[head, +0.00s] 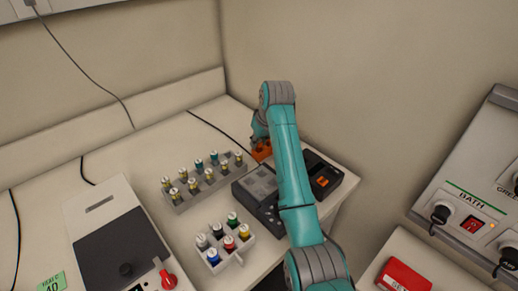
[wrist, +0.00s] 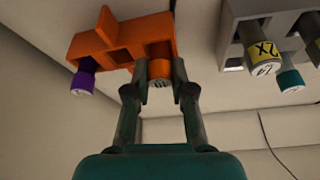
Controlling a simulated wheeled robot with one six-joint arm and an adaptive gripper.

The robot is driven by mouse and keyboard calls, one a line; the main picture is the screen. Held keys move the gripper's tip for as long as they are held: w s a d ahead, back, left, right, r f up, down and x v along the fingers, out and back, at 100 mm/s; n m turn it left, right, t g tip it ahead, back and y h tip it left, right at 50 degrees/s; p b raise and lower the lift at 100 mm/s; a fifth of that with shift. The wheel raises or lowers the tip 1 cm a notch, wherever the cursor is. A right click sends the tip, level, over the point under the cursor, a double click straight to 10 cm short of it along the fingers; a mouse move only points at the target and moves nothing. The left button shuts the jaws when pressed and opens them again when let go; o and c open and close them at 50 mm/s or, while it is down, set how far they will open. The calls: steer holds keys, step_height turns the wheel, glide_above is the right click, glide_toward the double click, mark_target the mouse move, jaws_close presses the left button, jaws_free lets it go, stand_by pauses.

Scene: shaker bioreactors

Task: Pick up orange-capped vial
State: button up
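The orange-capped vial (wrist: 160,68) stands in a small orange rack (wrist: 122,42) in the wrist view, its pale marked top facing the camera. My gripper (wrist: 158,76) has its two fingers apart, one on each side of this cap. A narrow gap seems to show between cap and fingers, so it looks open and not closed on the vial. In the head view only part of the orange rack (head: 262,151) shows beside my arm. My fingers and the orange-capped vial cannot be made out there.
A purple-capped vial (wrist: 82,82) sits in the same orange rack. A grey rack (head: 207,183) with several vials stands to the left, and a white rack (head: 238,255) with several coloured caps is nearer. A dark device (head: 258,191) lies close to my arm. The wall is behind.

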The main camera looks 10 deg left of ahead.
mark_target(259, 141)
stand_by(0.3)
step_height(259, 141, up, 10)
stand_by(0.5)
steer(key=shift+s, duration=0.1)
